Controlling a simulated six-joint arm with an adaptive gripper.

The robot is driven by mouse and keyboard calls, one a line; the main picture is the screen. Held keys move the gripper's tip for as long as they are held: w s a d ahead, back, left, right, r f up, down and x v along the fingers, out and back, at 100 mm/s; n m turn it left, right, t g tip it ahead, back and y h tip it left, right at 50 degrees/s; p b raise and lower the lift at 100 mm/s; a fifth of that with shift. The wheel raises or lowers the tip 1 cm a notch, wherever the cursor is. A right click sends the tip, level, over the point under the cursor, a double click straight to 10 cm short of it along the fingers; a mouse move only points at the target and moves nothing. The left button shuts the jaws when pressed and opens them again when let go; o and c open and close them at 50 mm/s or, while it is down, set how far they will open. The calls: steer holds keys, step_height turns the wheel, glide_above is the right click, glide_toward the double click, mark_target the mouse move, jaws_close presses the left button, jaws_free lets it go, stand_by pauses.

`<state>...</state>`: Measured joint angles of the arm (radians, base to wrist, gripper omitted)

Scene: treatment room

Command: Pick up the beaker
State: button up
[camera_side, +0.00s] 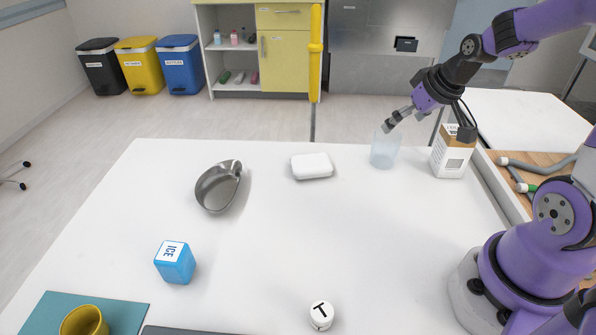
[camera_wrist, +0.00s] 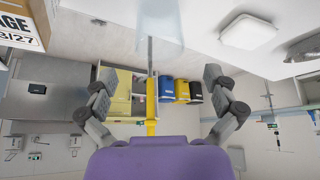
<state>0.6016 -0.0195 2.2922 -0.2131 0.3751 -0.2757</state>
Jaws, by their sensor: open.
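The beaker (camera_side: 384,152) is a pale, translucent cup standing upright on the white table, toward the back right in the side view. In the wrist view the beaker (camera_wrist: 151,18) shows at the top centre, cut off by the frame edge. My gripper (camera_side: 390,124) is above the beaker's rim in the side view, tilted down and to the left. In the wrist view my gripper (camera_wrist: 159,74) has its two fingers wide apart with nothing between them. The beaker is beyond the fingertips there. Whether a finger touches the rim cannot be told.
A white-and-brown carton (camera_side: 452,158) stands close right of the beaker. A white soap-like block (camera_side: 312,166) lies to its left. A metal kidney dish (camera_side: 219,187), blue ICE block (camera_side: 175,262), white T-marked piece (camera_side: 321,315) and yellow cup (camera_side: 84,321) lie farther off. The table's middle is clear.

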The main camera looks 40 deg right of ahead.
mark_target(386, 142)
steer(key=shift+s+x, duration=0.1)
steer(key=shift+x, duration=1.9)
steer(key=shift+s+x, duration=0.15)
steer(key=shift+x, duration=1.85)
steer(key=shift+f, duration=0.1)
steer(key=c, duration=1.1)
